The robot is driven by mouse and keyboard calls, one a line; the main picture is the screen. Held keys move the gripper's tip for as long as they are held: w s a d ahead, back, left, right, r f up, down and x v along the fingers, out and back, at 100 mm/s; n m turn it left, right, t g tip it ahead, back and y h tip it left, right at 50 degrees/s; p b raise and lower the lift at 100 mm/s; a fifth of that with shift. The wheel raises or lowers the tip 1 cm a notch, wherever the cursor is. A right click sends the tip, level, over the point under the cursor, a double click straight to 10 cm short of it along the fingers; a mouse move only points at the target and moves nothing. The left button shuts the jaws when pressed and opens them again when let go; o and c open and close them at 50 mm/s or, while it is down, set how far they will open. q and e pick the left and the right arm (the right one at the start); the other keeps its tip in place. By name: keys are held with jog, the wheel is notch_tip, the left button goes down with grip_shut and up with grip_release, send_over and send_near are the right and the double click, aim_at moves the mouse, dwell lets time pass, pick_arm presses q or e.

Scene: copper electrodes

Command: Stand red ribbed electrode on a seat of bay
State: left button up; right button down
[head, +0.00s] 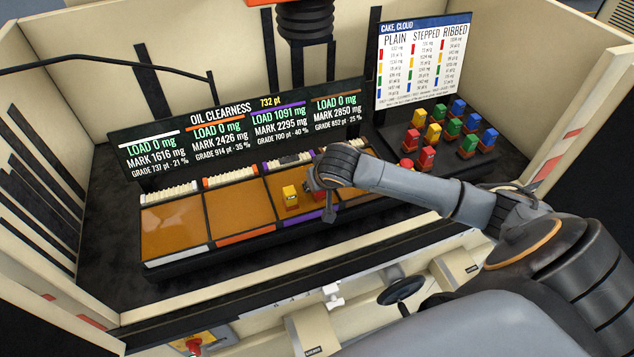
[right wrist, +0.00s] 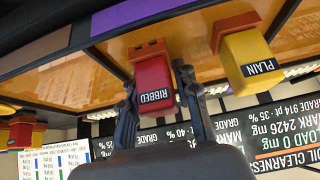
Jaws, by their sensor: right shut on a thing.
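The red ribbed electrode (right wrist: 153,85), a red block marked RIBBED on a copper-orange foot, is between the fingers of my right gripper (right wrist: 156,76) in the right wrist view. The gripper is shut on it. In the head view my right gripper (head: 320,192) is over the purple-marked bay (head: 272,184), and the arm mostly hides the red block. Whether its foot touches the bay floor cannot be told. A yellow electrode marked PLAIN (head: 290,197) stands close to its left in the same bay; it also shows in the wrist view (right wrist: 250,62). My left gripper is not in view.
The white-marked bay (head: 174,229) and orange-marked bay (head: 238,208) look empty. The display board (head: 240,128) behind reads LOAD 1091 mg for purple and 0 for the others. A black rack (head: 475,168) at right holds several red, yellow, green and blue electrodes.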

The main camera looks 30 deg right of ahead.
jog(key=shift+f, duration=0.1)
jog(key=c, duration=1.3)
grip_release()
jog(key=shift+s+r, duration=0.15)
jog(key=shift+r, duration=0.2)
jog(key=v, duration=1.1)
jog(key=shift+s+r, duration=0.15)
jog(key=shift+r, duration=0.1)
